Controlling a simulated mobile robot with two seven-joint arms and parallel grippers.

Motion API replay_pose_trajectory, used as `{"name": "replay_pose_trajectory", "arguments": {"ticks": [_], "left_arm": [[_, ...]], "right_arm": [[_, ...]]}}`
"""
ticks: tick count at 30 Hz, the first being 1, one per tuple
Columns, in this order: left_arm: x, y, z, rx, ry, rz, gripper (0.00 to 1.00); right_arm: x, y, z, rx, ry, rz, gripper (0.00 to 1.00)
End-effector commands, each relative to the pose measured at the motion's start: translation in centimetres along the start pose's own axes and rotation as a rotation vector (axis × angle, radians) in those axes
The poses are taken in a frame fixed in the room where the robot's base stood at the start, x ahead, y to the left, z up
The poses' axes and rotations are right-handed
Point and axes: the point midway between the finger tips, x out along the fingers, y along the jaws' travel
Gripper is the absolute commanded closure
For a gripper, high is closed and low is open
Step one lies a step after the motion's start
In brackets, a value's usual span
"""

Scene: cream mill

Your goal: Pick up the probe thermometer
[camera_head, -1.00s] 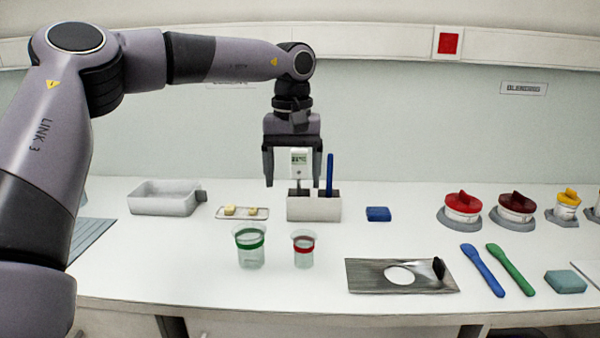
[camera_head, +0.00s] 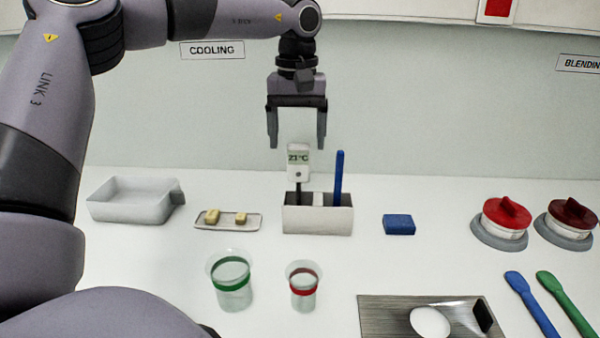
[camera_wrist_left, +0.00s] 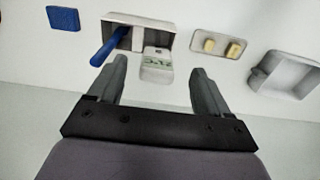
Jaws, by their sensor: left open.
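The probe thermometer (camera_head: 298,160) is white with a display reading about 21°C and a dark stem. It stands upright in a small white holder (camera_head: 318,221), to the left of a blue-handled tool (camera_head: 339,178). My left gripper (camera_head: 297,146) is open and empty, its fingers pointing down just above and around the thermometer's top in the head view. In the left wrist view the thermometer (camera_wrist_left: 157,66) shows between and beyond the two fingertips, with the holder (camera_wrist_left: 140,22) behind it. I cannot tell how deep the stem sits. My right gripper is not in view.
A grey tub (camera_head: 132,203) and a small tray (camera_head: 228,223) with yellowish pieces stand left of the holder. A blue block (camera_head: 398,224) lies to its right. Green-banded (camera_head: 231,284) and red-banded (camera_head: 303,288) cups stand in front. Lidded jars (camera_head: 502,220) are further right.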

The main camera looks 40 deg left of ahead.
Motion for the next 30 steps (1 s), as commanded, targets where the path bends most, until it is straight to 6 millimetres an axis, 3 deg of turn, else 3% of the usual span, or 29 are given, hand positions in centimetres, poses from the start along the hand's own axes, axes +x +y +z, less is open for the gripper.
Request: {"name": "replay_pose_trajectory", "arguments": {"ticks": [7,21,30], "left_arm": [[0.8,0.0,0.0,0.001,-0.003,-0.001,0.21],[6.7,0.1,-0.8,0.0,-0.002,0.0,0.21],[7.2,0.1,-0.9,-0.001,0.001,0.0,0.21]], "right_arm": [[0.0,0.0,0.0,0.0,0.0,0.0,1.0],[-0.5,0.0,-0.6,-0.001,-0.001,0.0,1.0],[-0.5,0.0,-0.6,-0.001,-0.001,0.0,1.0]]}}
